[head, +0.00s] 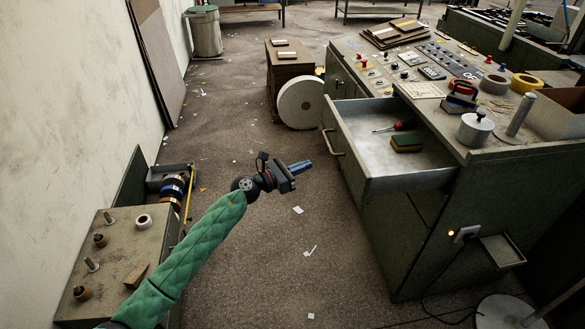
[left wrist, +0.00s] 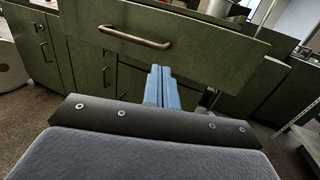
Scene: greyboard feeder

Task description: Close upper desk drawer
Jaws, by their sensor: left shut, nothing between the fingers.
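The upper desk drawer (head: 385,187) of the green metal desk (head: 400,240) stands pulled out in the head view. A red-handled screwdriver (head: 397,127) and a yellow-green sponge (head: 406,143) lie inside it. Its metal handle (head: 334,142) is on the front panel, and it also shows in the left wrist view (left wrist: 135,40). My left gripper (head: 305,166) is shut and empty, in the air to the left of the drawer front and apart from it. In the left wrist view its blue fingers (left wrist: 162,85) point toward the drawer front, below the handle. My right gripper is not in view.
The desk top holds a pot (head: 475,129), tape rolls and control panels. A white roll (head: 301,103) stands by a brown cabinet behind. A low green cabinet (head: 120,260) is at the left. The floor between is open, with paper scraps.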

